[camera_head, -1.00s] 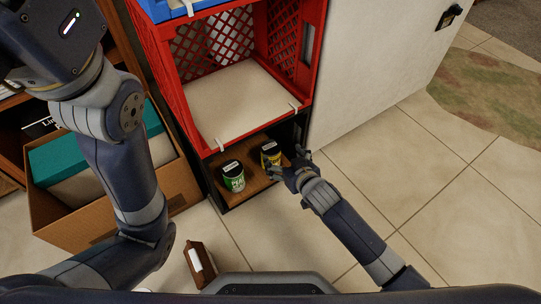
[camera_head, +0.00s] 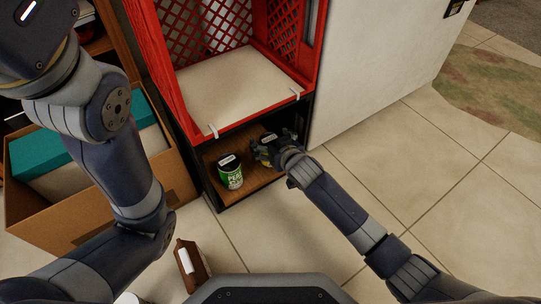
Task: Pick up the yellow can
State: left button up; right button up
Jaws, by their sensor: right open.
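The yellow can (camera_head: 267,158) stands on the wooden floor of the lower black crate, mostly hidden behind my right gripper; its dark lid still shows. My right gripper (camera_head: 264,150) is open at the can, with its fingers close around or beside it; I cannot tell whether they touch. A green-labelled can (camera_head: 230,173) stands upright to the left on the same wooden floor. My left arm fills the left side of the view, and its fingers are out of view.
A red crate (camera_head: 240,128) with a white board inside sits above the black crate (camera_head: 224,204). A cardboard box (camera_head: 60,232) stands at the left. A brown carton (camera_head: 190,262) lies on the tiles. The tiled floor (camera_head: 420,170) at right is clear.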

jog(key=shift+w+a+f, duration=0.15)
jog(key=shift+w, duration=0.15)
jog(key=c, duration=1.5)
